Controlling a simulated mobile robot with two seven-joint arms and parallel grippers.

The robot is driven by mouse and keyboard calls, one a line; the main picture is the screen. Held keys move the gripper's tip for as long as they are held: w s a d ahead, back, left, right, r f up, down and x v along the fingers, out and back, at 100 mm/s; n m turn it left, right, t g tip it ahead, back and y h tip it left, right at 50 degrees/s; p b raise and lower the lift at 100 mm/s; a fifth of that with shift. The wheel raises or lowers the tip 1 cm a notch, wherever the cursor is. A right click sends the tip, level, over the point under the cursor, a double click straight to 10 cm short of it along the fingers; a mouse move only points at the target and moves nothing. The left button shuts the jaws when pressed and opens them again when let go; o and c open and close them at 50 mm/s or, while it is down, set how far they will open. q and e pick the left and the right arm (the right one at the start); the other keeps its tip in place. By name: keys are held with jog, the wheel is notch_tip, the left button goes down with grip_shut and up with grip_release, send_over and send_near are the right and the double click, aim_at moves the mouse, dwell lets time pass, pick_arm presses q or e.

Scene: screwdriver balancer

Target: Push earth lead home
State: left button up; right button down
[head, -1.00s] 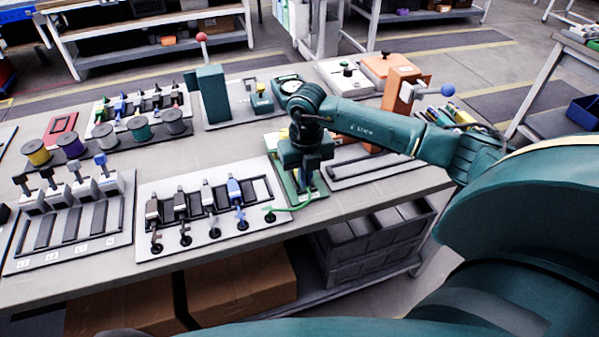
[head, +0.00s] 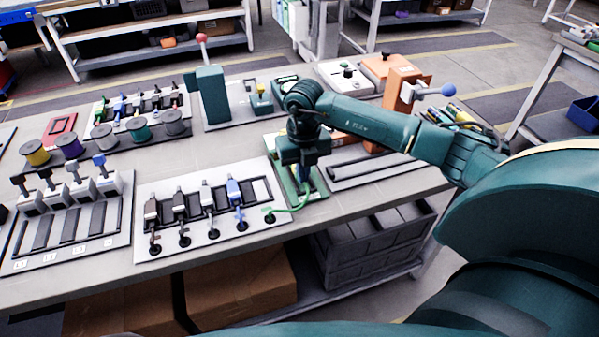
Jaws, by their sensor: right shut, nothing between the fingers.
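The green earth lead (head: 292,209) runs from a black round socket (head: 270,217) at the right front of the white plug board up to the green fixture (head: 313,190). Its far end is hidden under my right gripper. My right gripper (head: 303,172) points down over the green fixture and is shut, with no object seen in it; its fingertips are partly hidden. Beside it, the white board (head: 157,187) carries black, grey and blue plugs, such as the blue plug (head: 235,190), each with a short lead to a black socket. My left gripper is not in view.
A second board with white blocks (head: 108,184) is at left. Wire spools (head: 138,129) and a rack of coloured leads stand behind. A teal post with a red knob (head: 208,92) and an orange post (head: 398,92) stand farther back.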

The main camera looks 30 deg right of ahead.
jog(key=shift+s, duration=0.1)
jog(key=shift+s+a+p, duration=0.1)
jog(key=shift+s+p, duration=0.25)
jog(key=shift+s, duration=0.15)
notch_tip(320, 180, up, 7)
jog(key=p, duration=0.5)
dwell(0.8)
